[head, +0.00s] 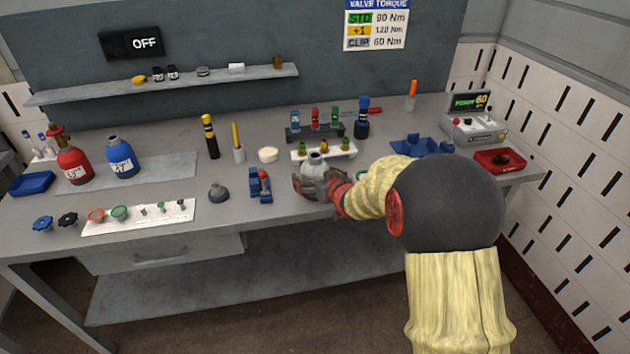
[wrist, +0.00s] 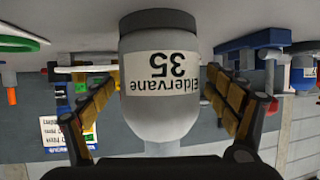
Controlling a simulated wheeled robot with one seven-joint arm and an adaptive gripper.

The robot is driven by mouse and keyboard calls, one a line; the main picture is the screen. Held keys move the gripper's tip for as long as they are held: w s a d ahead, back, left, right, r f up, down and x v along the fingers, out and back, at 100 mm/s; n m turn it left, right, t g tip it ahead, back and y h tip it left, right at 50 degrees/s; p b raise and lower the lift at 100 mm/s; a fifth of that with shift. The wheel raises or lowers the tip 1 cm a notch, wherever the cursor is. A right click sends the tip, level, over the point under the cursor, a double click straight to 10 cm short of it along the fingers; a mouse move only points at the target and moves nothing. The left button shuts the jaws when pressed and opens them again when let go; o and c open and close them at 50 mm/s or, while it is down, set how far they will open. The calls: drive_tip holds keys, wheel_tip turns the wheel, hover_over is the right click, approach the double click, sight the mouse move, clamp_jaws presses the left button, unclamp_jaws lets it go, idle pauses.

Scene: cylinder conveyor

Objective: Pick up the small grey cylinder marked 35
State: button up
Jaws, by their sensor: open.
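The small grey cylinder (wrist: 160,95) marked "Eldervane 35" fills the middle of the wrist view, shown upside down there. In the head view the grey cylinder (head: 315,166) stands on the workbench, its lower part hidden by my gripper. My gripper (head: 318,186) is open at the cylinder. In the wrist view my gripper (wrist: 162,108) has one finger on each side of the cylinder, with a small gap visible on both sides. The label faces the wrist camera.
A white rack with small valves (head: 345,152) stands just behind the cylinder. A red cylinder (head: 73,166) and a blue cylinder (head: 121,160) stand far left. The bench front edge is close.

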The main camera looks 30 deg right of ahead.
drive_tip(key=shift+c, duration=0.9)
drive_tip(key=c, duration=2)
drive_tip(key=shift+r, duration=0.2)
